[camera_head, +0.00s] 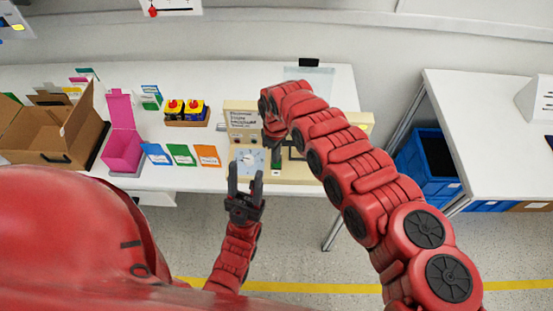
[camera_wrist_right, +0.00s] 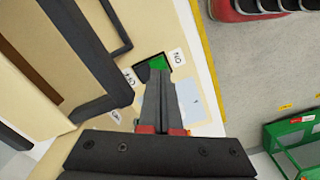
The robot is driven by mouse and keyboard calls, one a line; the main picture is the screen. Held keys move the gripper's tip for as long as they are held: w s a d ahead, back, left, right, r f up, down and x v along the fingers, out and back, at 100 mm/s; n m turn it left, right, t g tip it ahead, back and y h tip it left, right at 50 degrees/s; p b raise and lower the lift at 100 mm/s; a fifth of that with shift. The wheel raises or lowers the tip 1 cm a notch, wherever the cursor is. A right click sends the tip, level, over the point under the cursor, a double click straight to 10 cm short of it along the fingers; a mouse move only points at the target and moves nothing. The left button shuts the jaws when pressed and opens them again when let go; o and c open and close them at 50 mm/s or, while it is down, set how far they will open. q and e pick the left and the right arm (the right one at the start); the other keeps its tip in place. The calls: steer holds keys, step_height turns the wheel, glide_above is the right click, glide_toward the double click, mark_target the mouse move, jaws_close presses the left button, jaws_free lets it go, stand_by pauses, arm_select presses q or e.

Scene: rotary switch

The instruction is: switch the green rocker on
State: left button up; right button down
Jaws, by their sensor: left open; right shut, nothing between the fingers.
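The green rocker (camera_wrist_right: 157,63) sits in a dark cutout of the beige panel in the right wrist view. An ON label (camera_wrist_right: 177,56) is on its right and an OFF label (camera_wrist_right: 129,77) on its left. My right gripper (camera_wrist_right: 158,78) is shut and empty, its fingertips at the rocker's lower edge; I cannot tell whether they touch it. In the head view the right arm hides part of the beige panel (camera_head: 305,171). My left gripper (camera_head: 245,172) is open and empty, upright in front of the panel's dial area.
Left of the panel stand coloured cards (camera_head: 181,155), a pink box (camera_head: 122,148), an open cardboard box (camera_head: 38,132) and a tray with red-topped yellow items (camera_head: 186,112). A second table (camera_head: 490,120) with blue crates (camera_head: 428,163) is at the right.

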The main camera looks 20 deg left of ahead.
steer(key=shift+f+b, duration=0.9)
steer(key=shift+f, duration=0.15)
stand_by(0.7)
steer(key=shift+s+r, duration=0.1)
steer(key=shift+r, duration=0.1)
steer(key=shift+r+p, duration=0.85)
steer(key=shift+r, duration=0.1)
steer(key=shift+r+p, duration=1.4)
steer(key=shift+r, duration=1)
